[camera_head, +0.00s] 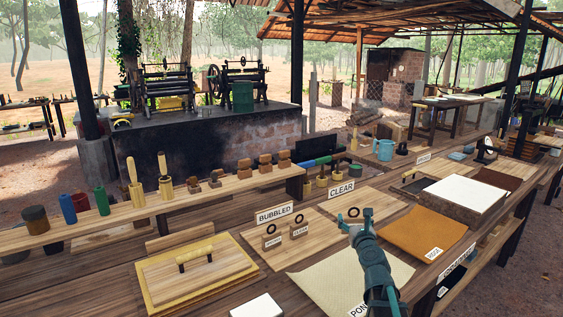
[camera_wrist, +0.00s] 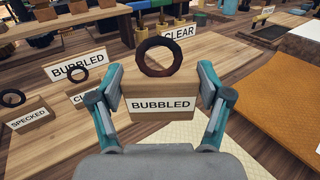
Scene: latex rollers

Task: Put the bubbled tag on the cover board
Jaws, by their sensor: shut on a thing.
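The bubbled tag (camera_wrist: 160,104) is a small wooden block with a white "BUBBLED" label and a dark ring on top. My gripper (camera_wrist: 160,92) is shut on its two sides, with the label facing the wrist camera. In the head view my gripper (camera_head: 357,222) is at the right-hand wooden board, and only the tag's ring (camera_head: 354,212) shows clearly. I cannot tell whether the tag touches the surface beneath. A wooden board with a bar handle (camera_head: 220,270), which looks like the cover board, lies on a yellow-edged layer at front left, well apart from my gripper.
Two similar tags, specked (camera_head: 272,239) and clear (camera_head: 299,229), stand on the left board. "BUBBLED" (camera_head: 274,213) and "CLEAR" (camera_head: 341,190) signs stand behind. A cream sheet (camera_head: 335,282) lies beneath my arm. An orange sheet (camera_head: 424,230) lies right. A raised shelf (camera_head: 215,201) runs behind.

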